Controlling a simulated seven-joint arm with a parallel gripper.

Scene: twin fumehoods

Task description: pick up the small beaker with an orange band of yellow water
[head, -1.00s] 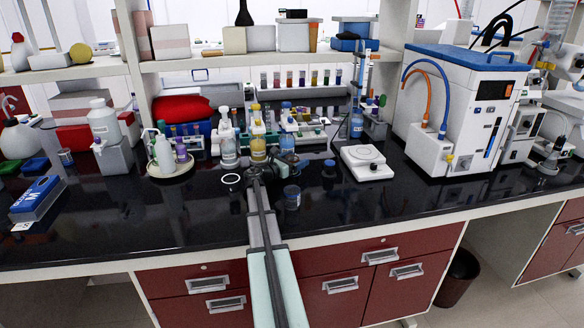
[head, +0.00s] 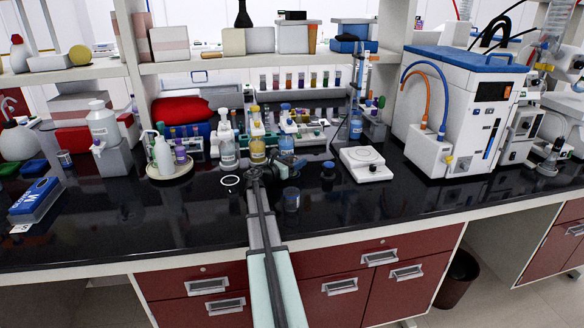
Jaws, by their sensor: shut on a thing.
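My gripper (head: 262,172) is over the black bench, just in front of a row of bottles. It is small and dark in the head view and seen from behind along my arm. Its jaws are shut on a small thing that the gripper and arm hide. I cannot make out an orange band or the held thing's shape. A bottle with yellow liquid and a yellow cap (head: 257,149) stands directly behind the gripper. No small beaker with an orange band can be told apart clearly.
A white hotplate (head: 366,164) and a large white machine (head: 462,110) stand further right.

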